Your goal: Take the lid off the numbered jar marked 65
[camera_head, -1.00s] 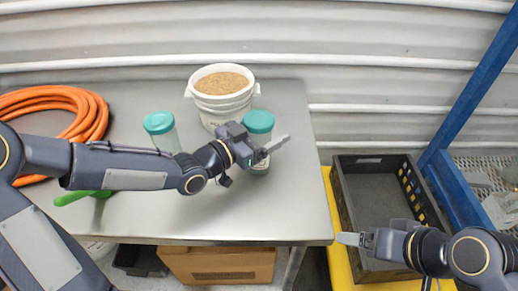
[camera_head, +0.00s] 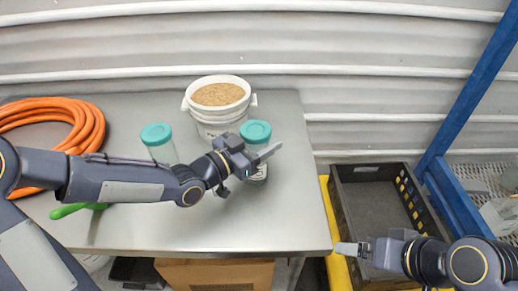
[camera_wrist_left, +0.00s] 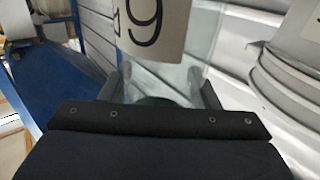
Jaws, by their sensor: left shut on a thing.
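A clear jar with a teal lid (camera_head: 255,131) stands on the table in front of the bucket. My left gripper (camera_head: 264,157) is shut on this jar, near its top. Whether the fingers press on the glass or the lid's edge is unclear. In the left wrist view the jar's label (camera_wrist_left: 152,28) is upside down and cut off. One digit looks like a 9, so a 6 upright; the other is mostly hidden. A second jar with a teal lid (camera_head: 156,134) stands to the left; its label is not visible. My right gripper (camera_head: 346,249) is beside the crate, its opening unclear.
A white bucket (camera_head: 217,116) of brown grains stands behind the jars on the metal table (camera_head: 240,228). An orange hose (camera_head: 92,122) and a green-handled tool (camera_head: 68,210) lie left. A black crate (camera_head: 345,205) is right, by a blue post (camera_head: 467,88). The table's front right is clear.

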